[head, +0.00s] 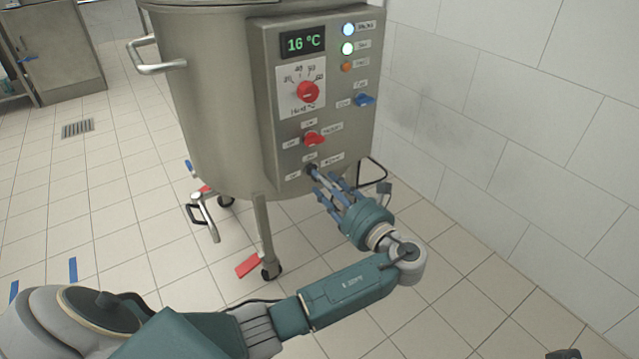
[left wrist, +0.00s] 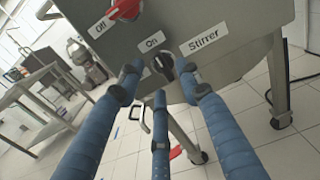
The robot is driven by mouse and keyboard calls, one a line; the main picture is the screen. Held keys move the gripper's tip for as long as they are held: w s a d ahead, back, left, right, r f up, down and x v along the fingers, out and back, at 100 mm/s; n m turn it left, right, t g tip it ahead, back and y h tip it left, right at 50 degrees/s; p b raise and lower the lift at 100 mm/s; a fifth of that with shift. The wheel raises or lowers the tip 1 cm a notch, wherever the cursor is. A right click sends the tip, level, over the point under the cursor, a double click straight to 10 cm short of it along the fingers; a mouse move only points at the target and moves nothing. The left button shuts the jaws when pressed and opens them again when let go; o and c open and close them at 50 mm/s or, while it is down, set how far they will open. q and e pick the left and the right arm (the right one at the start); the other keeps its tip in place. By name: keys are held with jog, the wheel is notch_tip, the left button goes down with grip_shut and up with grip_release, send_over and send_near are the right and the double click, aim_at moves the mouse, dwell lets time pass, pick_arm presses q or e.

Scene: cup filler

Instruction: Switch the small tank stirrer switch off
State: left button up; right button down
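The small tank (head: 215,100) is a steel vessel on legs with a control box on its front right. The stirrer switch (head: 312,168) is a small black knob low on the box. In the left wrist view the stirrer switch (left wrist: 161,63) sits by the "On" and "Stirrer" labels; the off label is mostly hidden and I cannot tell its setting for sure. My left gripper (head: 328,190) is open, its blue fingers pointing at the switch. In the left wrist view the gripper (left wrist: 158,80) has two fingertips either side of the knob and one below; contact is unclear.
Just above is a red switch (head: 313,138), with a red heat dial (head: 307,92) and a blue switch (head: 363,100) higher up. A display (head: 302,42) reads 16 °C. A tiled wall (head: 500,120) stands to the right. The floor in front is mostly clear.

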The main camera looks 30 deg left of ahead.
pick_arm(q)
jog(key=shift+b+x, duration=0.35)
jog(key=shift+x, duration=1.1)
jog(key=shift+c, duration=0.5)
grip_shut()
